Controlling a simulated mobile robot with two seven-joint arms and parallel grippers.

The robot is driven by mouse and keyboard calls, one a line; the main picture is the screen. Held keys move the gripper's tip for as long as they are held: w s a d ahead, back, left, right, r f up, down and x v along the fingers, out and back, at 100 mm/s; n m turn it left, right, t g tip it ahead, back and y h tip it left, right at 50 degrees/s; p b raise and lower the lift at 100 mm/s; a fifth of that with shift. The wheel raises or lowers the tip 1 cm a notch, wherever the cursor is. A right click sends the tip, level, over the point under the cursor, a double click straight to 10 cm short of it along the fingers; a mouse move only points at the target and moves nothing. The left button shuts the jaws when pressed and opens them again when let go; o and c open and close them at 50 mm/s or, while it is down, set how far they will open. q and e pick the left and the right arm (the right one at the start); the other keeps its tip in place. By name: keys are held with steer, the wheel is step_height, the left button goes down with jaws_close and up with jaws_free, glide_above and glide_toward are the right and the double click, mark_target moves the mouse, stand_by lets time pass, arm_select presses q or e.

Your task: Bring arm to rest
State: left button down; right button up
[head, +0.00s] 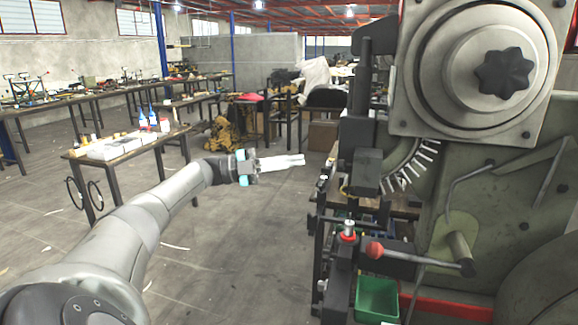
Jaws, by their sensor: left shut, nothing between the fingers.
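My left gripper (292,161) is near the middle of the head view, at the end of my grey left arm (150,218), which reaches in from the lower left. Its fingers are together with nothing between them and point right toward the rivet press (470,130). The gripper is in the air over the floor and appears apart from the press. My right gripper and right arm are not in view.
The press fills the right side, with a red-knobbed lever (374,250) and a green bin (376,299) low down. A table (125,152) with bottles and white boxes stands left, beyond my arm. Grey floor (230,265) between is mostly open.

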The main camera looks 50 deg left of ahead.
arm_select(q)
steer(key=d+f+n+y, duration=0.2)
steer(key=f+n+y, duration=0.35)
steer(key=f, duration=1.15)
steer(key=d+f+n+y, duration=0.2)
steer(key=f+n+y, duration=0.4)
steer(key=f, duration=1.2)
steer(key=s+d+f+n+g+y, duration=0.1)
steer(key=s+d+f+n, duration=0.1)
steer(key=s+d+f, duration=0.3)
steer(key=s+f+n+g, duration=0.1)
steer(key=s+f+g, duration=0.15)
steer(key=f, duration=0.45)
steer(key=s+d+f+n+g+y, duration=0.1)
steer(key=s+d+f+n, duration=0.15)
steer(key=s+f, duration=0.35)
steer(key=s+d+f+g, duration=0.3)
steer(key=s+d, duration=0.3)
steer(key=s, duration=0.3)
steer(key=s+d+f+n+g, duration=0.1)
steer(key=s+d+f+g, duration=0.2)
steer(key=s+d+f, duration=0.3)
steer(key=s+d+f+n+g+h, duration=0.1)
steer(key=s+d+f+g, duration=0.2)
steer(key=s, duration=1.1)
steer(key=d+f, duration=0.2)
steer(key=d, duration=0.2)
steer(key=shift+s+f, duration=0.15)
steer(key=shift+f, duration=0.05)
